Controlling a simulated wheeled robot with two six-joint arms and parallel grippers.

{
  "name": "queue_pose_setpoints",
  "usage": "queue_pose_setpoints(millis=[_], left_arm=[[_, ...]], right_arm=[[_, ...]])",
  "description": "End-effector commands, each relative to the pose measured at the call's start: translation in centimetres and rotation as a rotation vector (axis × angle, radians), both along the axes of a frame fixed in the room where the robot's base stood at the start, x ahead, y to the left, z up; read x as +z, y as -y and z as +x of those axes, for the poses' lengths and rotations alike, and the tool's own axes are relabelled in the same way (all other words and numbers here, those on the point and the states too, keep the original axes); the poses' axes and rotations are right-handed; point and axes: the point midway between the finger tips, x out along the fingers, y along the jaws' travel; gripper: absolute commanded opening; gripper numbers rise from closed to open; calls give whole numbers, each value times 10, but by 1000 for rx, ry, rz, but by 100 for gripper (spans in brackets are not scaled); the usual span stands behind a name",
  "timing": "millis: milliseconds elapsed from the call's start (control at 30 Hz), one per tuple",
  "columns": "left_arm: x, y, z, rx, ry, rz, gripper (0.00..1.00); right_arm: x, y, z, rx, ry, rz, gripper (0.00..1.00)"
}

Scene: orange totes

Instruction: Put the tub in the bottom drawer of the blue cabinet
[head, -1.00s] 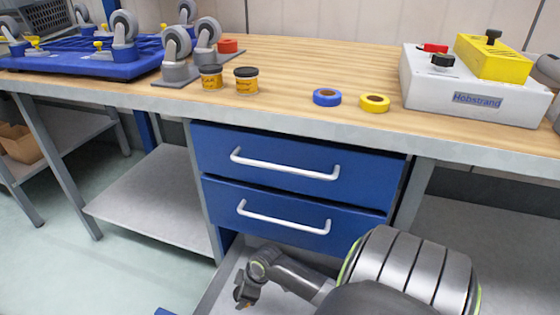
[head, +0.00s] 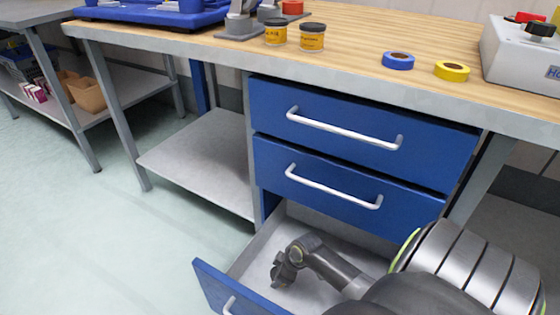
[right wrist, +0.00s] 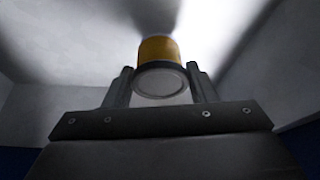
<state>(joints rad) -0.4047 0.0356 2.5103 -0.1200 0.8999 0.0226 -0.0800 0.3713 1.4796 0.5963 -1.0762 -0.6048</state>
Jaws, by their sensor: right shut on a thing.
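The blue cabinet (head: 360,122) has its bottom drawer (head: 262,243) pulled out, with a pale grey inside. My right gripper (head: 284,272) is inside the drawer opening, low over its floor. In the right wrist view my right gripper (right wrist: 160,88) is shut on a small yellow tub (right wrist: 158,49) with a dark rim and a grey round end facing the camera. Pale drawer surfaces lie around it. The tub cannot be made out in the head view, and whether it touches the drawer floor is unclear. My left gripper is not in view.
On the wooden bench top (head: 350,40) stand two similar yellow tubs (head: 276,34), with a blue tape roll (head: 398,60) and a yellow tape roll (head: 452,70). The two upper drawers are shut. A grey lower shelf (head: 200,160) is left of the cabinet.

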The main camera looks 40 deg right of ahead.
Motion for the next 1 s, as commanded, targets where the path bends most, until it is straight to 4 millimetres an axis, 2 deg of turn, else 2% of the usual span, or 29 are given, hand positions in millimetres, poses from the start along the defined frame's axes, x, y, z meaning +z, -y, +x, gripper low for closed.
queue_pose_setpoints(millis=[33,100,467,500,633,1000], left_arm=[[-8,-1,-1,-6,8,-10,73],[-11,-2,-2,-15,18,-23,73],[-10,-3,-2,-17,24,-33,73],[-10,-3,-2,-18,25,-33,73],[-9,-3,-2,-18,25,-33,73],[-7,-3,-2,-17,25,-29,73]], right_arm=[[-13,-1,0,-1,-1,1,26],[-20,-1,0,-1,0,2,26],[-22,0,0,-1,1,1,26],[-22,0,0,0,1,0,54],[-22,0,0,0,1,0,71],[-17,0,0,0,1,0,73]])
